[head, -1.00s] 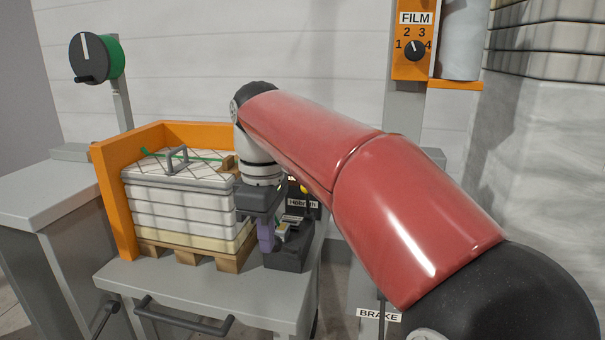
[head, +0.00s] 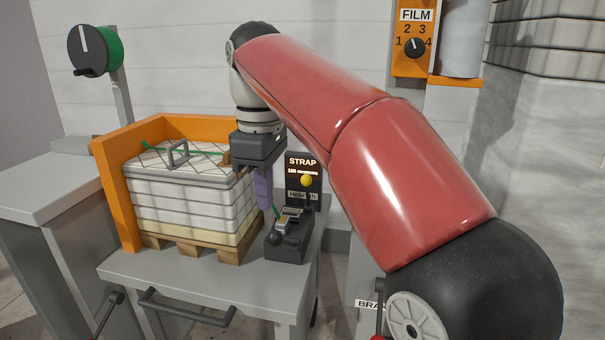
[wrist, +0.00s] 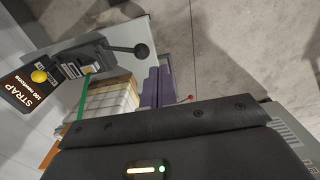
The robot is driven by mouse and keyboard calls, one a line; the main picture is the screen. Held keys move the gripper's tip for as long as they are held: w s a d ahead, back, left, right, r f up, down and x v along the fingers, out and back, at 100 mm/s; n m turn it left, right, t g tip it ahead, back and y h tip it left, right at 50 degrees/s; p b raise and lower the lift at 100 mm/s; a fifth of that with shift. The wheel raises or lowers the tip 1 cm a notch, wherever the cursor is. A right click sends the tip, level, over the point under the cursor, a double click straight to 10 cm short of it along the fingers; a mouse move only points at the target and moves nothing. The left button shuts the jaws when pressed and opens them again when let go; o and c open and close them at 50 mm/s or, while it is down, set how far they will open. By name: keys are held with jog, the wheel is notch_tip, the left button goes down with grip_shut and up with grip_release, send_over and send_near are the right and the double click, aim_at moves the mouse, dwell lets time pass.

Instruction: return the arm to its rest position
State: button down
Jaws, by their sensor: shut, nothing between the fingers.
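In the wrist view the fingers (wrist: 155,87) lie close together, beside the strapped stack. The stack of white packs (head: 190,205) sits on a wooden pallet to the left of the gripper. A green strap (head: 195,155) runs over its top.
A STRAP panel (head: 303,178) with a yellow button stands right of my gripper. An orange corner guard (head: 115,190) borders the stack. A green reel (head: 115,52) stands back left. A FILM selector (head: 411,47) is at upper right. Grey table (head: 200,290) lies bare in front.

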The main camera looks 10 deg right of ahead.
jog(key=s+d+f+m+t, duration=0.5)
jog(key=s+d+f+m, duration=0.9)
jog(key=f, duration=0.5)
jog(key=s+d, duration=0.1)
jog(key=s, duration=0.1)
jog(key=shift+s+t, duration=0.3)
jog(key=shift+s, duration=0.1)
jog(key=shift+w+r, duration=0.1)
dwell(1.0)
